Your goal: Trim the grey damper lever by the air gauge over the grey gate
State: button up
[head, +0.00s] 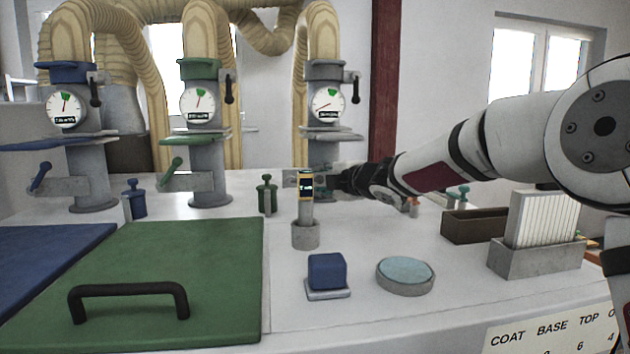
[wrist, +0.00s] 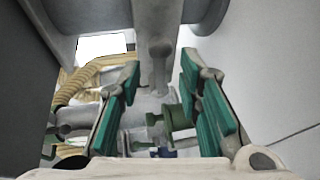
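The grey gate column (head: 322,150) stands at the right of three similar columns, its lower part partly hidden by my gripper. Its round white air gauge (head: 328,104) has a green sector at upper right, and the needle points to the lower left, outside it. A damper lever (head: 355,86) with a dark handle hangs just right of the gauge. My gripper (head: 338,181) is well below the gauge and lever, in front of the column's lower part. In the wrist view its green-padded fingers (wrist: 160,100) are apart. A grey post shows between them, and I cannot tell whether anything touches it.
A yellow-framed meter (head: 306,186) stands in a grey holder close left of my gripper. A blue block (head: 327,271) and a round pale-blue dish (head: 405,274) sit in front. A slotted rack (head: 540,245) and brown box (head: 474,225) stand right. A green lid (head: 200,255) covers the left front.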

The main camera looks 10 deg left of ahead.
jog(key=shift+x, duration=1.6)
grip_shut()
